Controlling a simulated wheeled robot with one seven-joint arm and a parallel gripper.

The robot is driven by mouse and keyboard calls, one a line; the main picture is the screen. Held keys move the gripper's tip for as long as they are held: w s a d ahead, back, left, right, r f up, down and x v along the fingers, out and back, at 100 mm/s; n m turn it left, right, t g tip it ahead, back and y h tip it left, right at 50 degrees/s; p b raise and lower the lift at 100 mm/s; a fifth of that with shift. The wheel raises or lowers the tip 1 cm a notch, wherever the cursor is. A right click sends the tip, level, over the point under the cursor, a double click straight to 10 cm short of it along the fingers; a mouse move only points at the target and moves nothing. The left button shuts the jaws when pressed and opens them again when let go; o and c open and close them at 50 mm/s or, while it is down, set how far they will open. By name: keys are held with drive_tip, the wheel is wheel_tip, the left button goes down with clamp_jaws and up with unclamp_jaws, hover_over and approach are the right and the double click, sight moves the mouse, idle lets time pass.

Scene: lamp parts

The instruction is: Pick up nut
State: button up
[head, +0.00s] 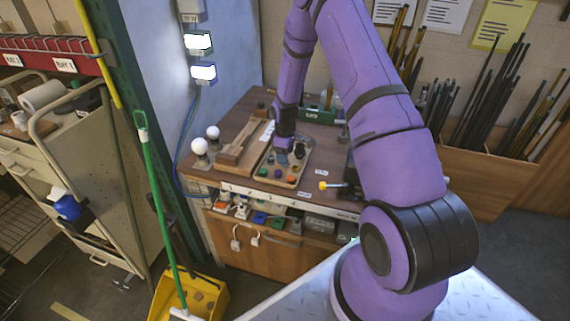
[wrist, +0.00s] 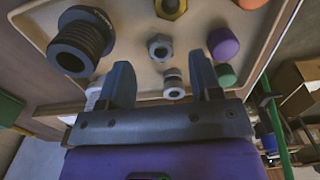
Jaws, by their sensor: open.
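A small grey hex nut (wrist: 160,46) lies in the cream tray (wrist: 130,28) in the wrist view. It sits between the lines of my two fingers, just beyond the fingertips. My gripper (wrist: 161,72) is open and empty above the tray. A small silver threaded part (wrist: 174,82) shows between the fingers, close to the right one. A brass hex nut (wrist: 170,7) is at the top edge of the wrist view. In the head view my gripper (head: 284,142) is over the tray (head: 275,184) and hides part of it; the grey nut cannot be made out there.
A large black threaded part (wrist: 78,42) lies left of the nut. A purple cap (wrist: 223,43) and a green cap (wrist: 226,75) lie right. In the head view, a wooden holder (head: 236,148) stands left of the tray, with white bulbs (head: 200,147) beyond it.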

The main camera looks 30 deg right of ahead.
wheel_tip(320, 180, down, 3)
drive_tip(key=shift+r, duration=0.1)
drive_tip(key=c, duration=1)
